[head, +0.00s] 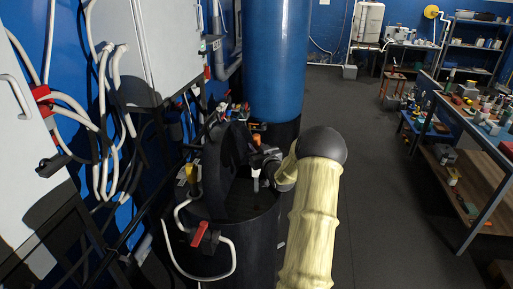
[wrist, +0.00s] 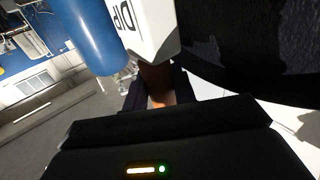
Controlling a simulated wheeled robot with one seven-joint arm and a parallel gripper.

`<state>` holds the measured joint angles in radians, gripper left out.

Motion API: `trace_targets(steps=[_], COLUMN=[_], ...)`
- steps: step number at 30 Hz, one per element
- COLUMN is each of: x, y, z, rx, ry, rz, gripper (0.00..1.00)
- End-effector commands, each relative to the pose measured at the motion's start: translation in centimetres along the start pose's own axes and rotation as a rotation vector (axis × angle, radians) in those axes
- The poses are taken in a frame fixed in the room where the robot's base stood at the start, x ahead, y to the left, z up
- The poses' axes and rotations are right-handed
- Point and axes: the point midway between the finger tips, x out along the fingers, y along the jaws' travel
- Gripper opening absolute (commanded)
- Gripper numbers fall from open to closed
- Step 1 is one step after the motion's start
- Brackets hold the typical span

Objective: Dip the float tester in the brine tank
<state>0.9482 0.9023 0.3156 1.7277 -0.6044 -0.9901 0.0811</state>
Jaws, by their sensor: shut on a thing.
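The float tester (wrist: 150,28) fills the top middle of the wrist view as a white body with dark lettering that seems to read "DIP". Its orange-brown part (wrist: 156,78) sits between the two fingers of my gripper (wrist: 158,92), which is shut on it. In the head view my gripper (head: 264,160) is over the open mouth of the black brine tank (head: 250,235). A small pale part of the tester (head: 256,176) hangs below it, over the dark opening. The liquid inside is too dark to make out, so I cannot tell whether the tester touches it.
A tall blue cylinder (head: 280,60) stands behind the tank. A pipe with a red valve handle (head: 199,233) runs along the tank's front left. Grey cabinets (head: 150,45) with white hoses line the left wall. The floor (head: 375,200) right of my arm is clear up to a cluttered workbench (head: 470,150).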

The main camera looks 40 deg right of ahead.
Motion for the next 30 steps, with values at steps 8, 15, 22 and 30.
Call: trace_targets(steps=[8,15,22,30], x=[0.0,0.0,0.0,0.0], y=[0.0,0.0,0.0,0.0], z=[1.5,2.7,3.8,5.0], rx=[0.0,0.0,0.0,-0.001], ry=[0.002,0.002,0.002,0.002], rz=[0.0,0.0,0.0,0.0], gripper=[0.0,0.0,0.0,0.0])
